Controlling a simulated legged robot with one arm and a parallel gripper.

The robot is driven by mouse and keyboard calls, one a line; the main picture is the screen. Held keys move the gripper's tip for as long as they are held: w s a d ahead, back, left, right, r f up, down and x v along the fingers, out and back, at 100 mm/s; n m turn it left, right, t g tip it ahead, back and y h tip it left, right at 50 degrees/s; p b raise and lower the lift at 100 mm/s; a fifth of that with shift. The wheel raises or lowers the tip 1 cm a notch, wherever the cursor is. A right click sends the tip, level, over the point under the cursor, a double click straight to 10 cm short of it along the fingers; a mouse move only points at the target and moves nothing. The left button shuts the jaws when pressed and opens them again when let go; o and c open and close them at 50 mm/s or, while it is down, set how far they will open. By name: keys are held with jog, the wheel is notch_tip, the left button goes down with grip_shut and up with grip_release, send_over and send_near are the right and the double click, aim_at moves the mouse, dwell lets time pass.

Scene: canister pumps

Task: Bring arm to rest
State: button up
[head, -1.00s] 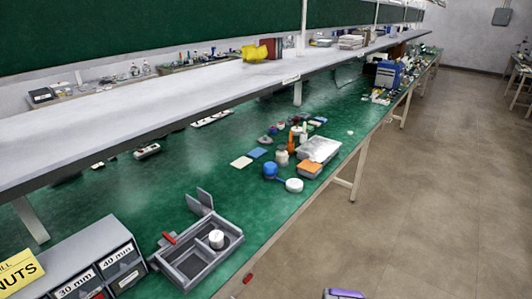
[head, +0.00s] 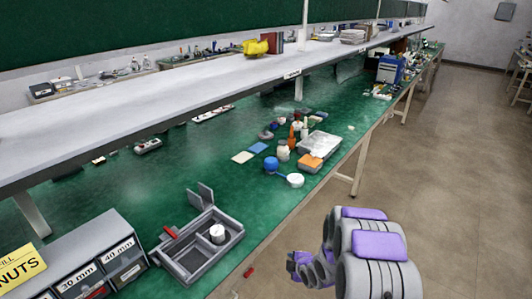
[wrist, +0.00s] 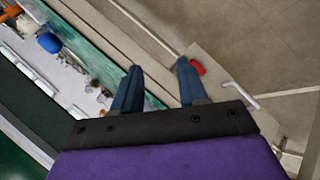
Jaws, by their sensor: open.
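My gripper (wrist: 157,75) shows in the wrist view with its two dark blue fingers apart and nothing between them. My purple and grey arm (head: 365,245) is at the lower right of the head view, over the floor beside the bench. Its dark end (head: 298,263) points left toward the bench's front edge, and the fingers are too small there to make out. In the wrist view a red piece (wrist: 197,67) shows by the right finger; I cannot tell if they touch.
The green bench (head: 130,190) runs along the left under a white shelf (head: 150,95). A grey tray (head: 205,265) holds a white cylinder (head: 217,233). A drawer box (head: 90,265) stands at lower left. Floor (head: 450,160) at right is clear.

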jog(key=s+d+r+m+g+h, duration=0.2)
jog(key=s+d+r+m, duration=0.15)
jog(key=s+r, duration=0.5)
jog(key=s+d+r+m+g+h, duration=0.25)
jog(key=s+r+m, duration=0.3)
jog(key=r, duration=0.55)
jog(key=s+r+m+g, duration=0.3)
jog(key=s+r+m, duration=0.1)
jog(key=s, duration=1.1)
jog(key=s+a+r+m+g+y, duration=0.1)
jog(key=s+r+m+g, duration=0.2)
jog(key=s, duration=1.3)
notch_tip(320, 180, up, 4)
jog(key=shift+s+a+r+m, duration=0.2)
jog(key=shift+s+a+m, duration=0.1)
jog(key=shift+m, duration=0.7)
